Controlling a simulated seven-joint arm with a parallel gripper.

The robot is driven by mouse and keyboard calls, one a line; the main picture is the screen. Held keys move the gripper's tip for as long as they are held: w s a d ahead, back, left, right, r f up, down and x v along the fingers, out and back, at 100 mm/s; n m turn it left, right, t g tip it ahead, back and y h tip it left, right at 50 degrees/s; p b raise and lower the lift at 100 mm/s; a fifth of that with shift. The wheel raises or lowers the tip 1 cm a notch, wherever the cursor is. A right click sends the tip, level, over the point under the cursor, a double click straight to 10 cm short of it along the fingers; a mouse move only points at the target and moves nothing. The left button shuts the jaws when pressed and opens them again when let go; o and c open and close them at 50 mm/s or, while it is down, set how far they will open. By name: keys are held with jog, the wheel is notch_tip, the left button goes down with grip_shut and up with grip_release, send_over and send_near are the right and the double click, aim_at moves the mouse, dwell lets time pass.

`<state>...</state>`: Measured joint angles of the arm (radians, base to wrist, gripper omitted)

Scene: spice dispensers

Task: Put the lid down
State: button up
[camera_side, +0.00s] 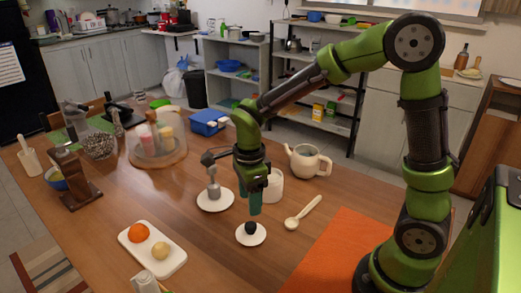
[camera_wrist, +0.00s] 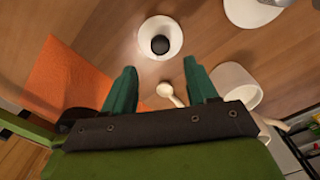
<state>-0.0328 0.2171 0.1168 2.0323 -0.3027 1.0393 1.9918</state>
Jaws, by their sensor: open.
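The lid (camera_side: 251,239) is a white disc with a black knob and lies flat on the wooden table. It also shows in the wrist view (camera_wrist: 172,50), ahead of the fingers at the top centre. My gripper (camera_side: 255,209) points down just above the lid in the side view. In the wrist view my gripper (camera_wrist: 160,66) has its two teal fingers spread apart with nothing between them. The lid is apart from both fingers in that view.
A white cup (camera_side: 275,187) and a teapot (camera_side: 307,163) stand behind my gripper. A spoon (camera_side: 303,213) lies to the right, near an orange mat (camera_side: 335,255). A plate with a grey dispenser (camera_side: 214,190) is left; a white tray (camera_side: 165,263) holds fruit.

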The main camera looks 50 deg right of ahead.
jog(key=s+d+r+n+t+y, duration=0.1)
jog(key=s+r+n+t, duration=0.2)
jog(key=n, duration=0.7)
jog(key=s+r+n+t+y, duration=0.1)
jog(key=s+r+n+t, duration=0.3)
jog(key=s+r+n, duration=0.4)
notch_tip(320, 180, up, 2)
jog(key=shift+s+d+r+n, duration=0.25)
jog(key=shift+d+n, duration=0.1)
jog(key=shift+n, duration=0.75)
